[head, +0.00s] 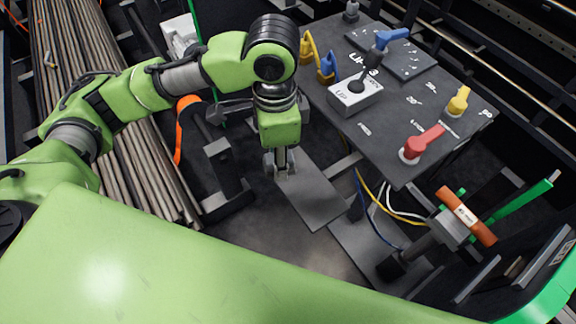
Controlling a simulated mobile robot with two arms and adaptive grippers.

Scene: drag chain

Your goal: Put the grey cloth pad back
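A flat grey pad (315,197), likely the grey cloth pad, lies slanted below the middle of the head view. My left arm reaches in from the left and its gripper (282,172) points down at the pad's upper left corner. The fingertips overlap that corner in the picture. I cannot tell whether they grip it, touch it or hover over it, or how far apart they are. The pad's lower right edge is near a second grey flat plate (362,253) on the floor. My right gripper is not in view.
A dark table (425,115) at the right carries a grey box, a blue-handled lever, and red (424,143) and yellow (458,101) knobs. Cables (372,200) hang beside it. Long rods (125,130) fill the left. Dark posts (226,175) stand left of the pad.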

